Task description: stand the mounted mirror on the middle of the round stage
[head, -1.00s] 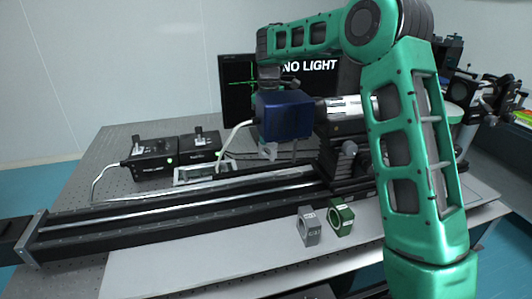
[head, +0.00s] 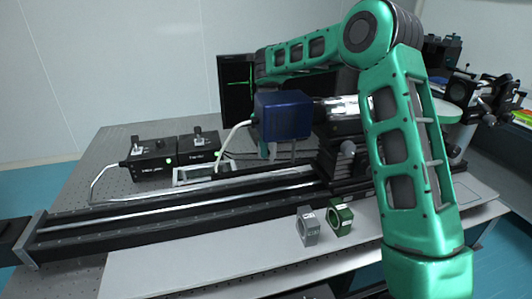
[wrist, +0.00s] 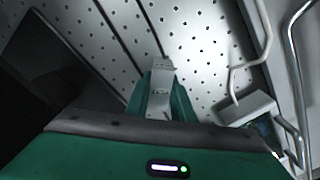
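In the head view, a small pale piece (head: 272,151) shows below the blue box, perhaps the same item. A pale green round disc (head: 446,110) at the right, partly behind my arm, may be the round stage. The held piece is well left of it in the head view.
A grey mount (head: 308,226) and a green mount (head: 340,217) stand on the front plate. Two black control boxes (head: 152,160) are at left. A dark monitor (head: 236,100) stands behind.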

